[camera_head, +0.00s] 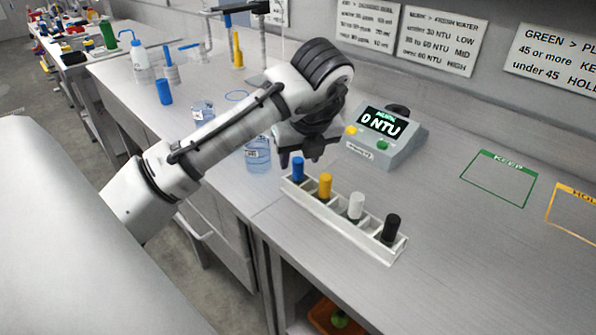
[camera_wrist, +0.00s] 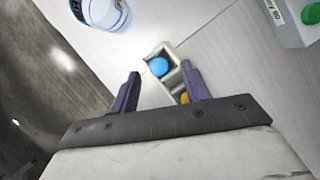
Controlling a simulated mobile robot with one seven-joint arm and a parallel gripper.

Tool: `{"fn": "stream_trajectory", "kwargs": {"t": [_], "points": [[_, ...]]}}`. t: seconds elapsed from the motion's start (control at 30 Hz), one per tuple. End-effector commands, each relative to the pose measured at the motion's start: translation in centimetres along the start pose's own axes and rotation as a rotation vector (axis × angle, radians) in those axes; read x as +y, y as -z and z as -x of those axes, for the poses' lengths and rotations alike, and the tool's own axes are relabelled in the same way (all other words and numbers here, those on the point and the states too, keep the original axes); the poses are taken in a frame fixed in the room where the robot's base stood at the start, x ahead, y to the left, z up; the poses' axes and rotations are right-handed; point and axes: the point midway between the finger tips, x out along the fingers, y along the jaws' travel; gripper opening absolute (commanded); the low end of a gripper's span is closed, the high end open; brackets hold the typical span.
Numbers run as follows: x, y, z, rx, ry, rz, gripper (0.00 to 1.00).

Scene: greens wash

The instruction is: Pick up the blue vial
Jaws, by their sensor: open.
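The blue vial (camera_head: 298,168) stands upright in the end slot of a white rack (camera_head: 345,228), in the row with a yellow vial (camera_head: 325,186), a white vial (camera_head: 356,206) and a black vial (camera_head: 390,229). In the wrist view, the blue vial's round cap (camera_wrist: 158,67) shows just beyond and between the fingertips. My gripper (camera_head: 302,158) is above the blue vial, and its fingers (camera_wrist: 161,70) are open with nothing between them.
A clear beaker (camera_head: 258,155) stands left of the rack, close to my gripper. A turbidity meter (camera_head: 385,137) reading 0 NTU stands behind the rack. A green KEEP outline (camera_head: 498,180) and a yellow outline lie on the right. The bench between meter and outlines is clear.

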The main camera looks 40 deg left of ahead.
Motion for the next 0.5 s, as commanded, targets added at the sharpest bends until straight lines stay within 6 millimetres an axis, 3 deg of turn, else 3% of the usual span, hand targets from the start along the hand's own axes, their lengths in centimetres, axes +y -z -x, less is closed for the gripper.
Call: {"fn": "stream_trajectory", "kwargs": {"t": [0.17, 0.4, 0.5], "points": [[0.0, 0.0, -2.0, 0.000, 0.000, -0.001, 0.47], [0.0, 0.0, -2.3, -0.001, 0.001, -0.001, 0.47], [0.0, 0.0, -2.3, -0.001, 0.001, -0.001, 0.36]]}}
